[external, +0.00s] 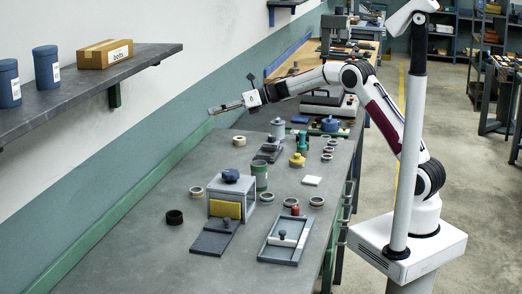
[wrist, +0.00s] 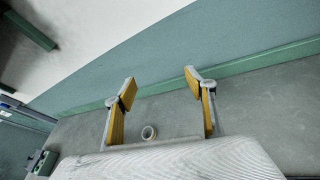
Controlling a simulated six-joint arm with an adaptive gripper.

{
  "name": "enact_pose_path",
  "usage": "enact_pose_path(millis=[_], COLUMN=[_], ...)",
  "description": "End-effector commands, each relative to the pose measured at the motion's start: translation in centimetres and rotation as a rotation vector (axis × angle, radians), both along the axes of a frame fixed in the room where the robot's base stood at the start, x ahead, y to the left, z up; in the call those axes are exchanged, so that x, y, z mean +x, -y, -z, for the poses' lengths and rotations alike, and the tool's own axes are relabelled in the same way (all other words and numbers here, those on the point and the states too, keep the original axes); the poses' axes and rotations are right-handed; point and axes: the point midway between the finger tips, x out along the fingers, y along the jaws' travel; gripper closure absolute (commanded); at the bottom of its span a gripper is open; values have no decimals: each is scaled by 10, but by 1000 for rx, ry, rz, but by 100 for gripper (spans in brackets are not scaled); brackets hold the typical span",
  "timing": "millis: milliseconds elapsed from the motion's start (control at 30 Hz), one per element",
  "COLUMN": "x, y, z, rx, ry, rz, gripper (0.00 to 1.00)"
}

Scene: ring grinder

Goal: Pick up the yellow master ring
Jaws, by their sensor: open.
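A pale, cream-yellow ring (external: 239,140) lies flat on the grey bench near the wall side; it is the likeliest yellow master ring, though its colour is weak. My gripper (external: 226,107) is raised above the bench near the wall, pointing left. In the wrist view my gripper (wrist: 161,85) is open and empty, with yellow-padded fingers spread apart. A stronger yellow knobbed piece (external: 297,160) stands farther right on the bench.
Several grey rings stand along the bench's right side, one of them here (external: 318,201). A wall shelf (external: 100,78) overhangs the left. Bench around the pale ring is clear.

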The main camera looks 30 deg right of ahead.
Motion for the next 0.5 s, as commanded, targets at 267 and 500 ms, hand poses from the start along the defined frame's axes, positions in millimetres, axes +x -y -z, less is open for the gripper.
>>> enact_pose_path(millis=[267,500], x=[-33,-72], y=[-43,-64], z=[80,149], rx=[-131,-211], ry=[124,222], rz=[-316,-591], gripper=[45,45])
